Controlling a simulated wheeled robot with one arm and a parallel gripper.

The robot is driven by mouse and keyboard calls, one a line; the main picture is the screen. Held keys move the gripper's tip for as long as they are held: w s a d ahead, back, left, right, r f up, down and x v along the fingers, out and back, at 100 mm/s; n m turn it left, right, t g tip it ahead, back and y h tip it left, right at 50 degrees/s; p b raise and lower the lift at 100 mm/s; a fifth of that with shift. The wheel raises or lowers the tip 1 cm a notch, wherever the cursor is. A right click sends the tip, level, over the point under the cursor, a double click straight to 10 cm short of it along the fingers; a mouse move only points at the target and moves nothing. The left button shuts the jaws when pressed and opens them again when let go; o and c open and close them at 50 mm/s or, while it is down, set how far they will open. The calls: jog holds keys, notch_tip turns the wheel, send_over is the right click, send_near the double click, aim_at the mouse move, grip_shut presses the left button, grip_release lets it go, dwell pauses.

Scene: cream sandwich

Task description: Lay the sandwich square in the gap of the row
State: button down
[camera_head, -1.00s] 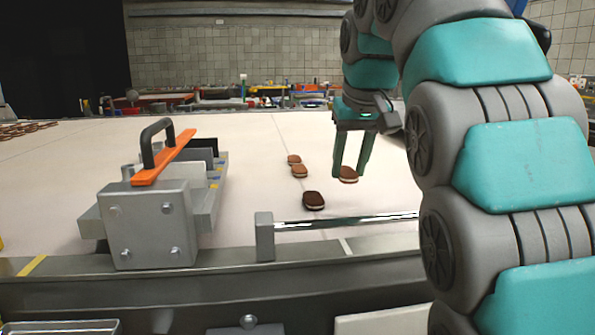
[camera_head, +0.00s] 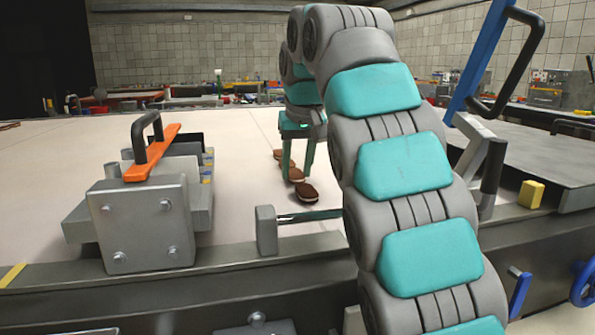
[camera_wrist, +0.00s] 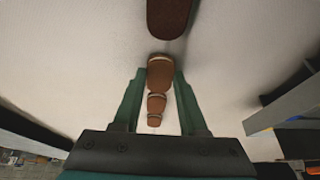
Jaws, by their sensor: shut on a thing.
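My gripper (camera_head: 297,167) is shut on a brown sandwich square (camera_wrist: 160,74) with a pale cream layer. In the wrist view the square sits between the two green fingertips. It lines up with the row, between a darker sandwich (camera_wrist: 168,18) and two other sandwiches (camera_wrist: 157,103) (camera_wrist: 153,121). In the head view the dark sandwich (camera_head: 307,193) lies nearest me, and the far sandwich (camera_head: 280,154) is partly hidden by the gripper. I cannot tell whether the held square touches the pale surface or its neighbours.
A metal fixture with an orange bar and black handle (camera_head: 152,152) stands left of the row. A metal rod on a grey block (camera_head: 266,231) runs along the near edge. A yellow block (camera_head: 531,194) sits at right.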

jog(key=shift+f, duration=0.1)
jog(key=shift+c, duration=2.2)
grip_release()
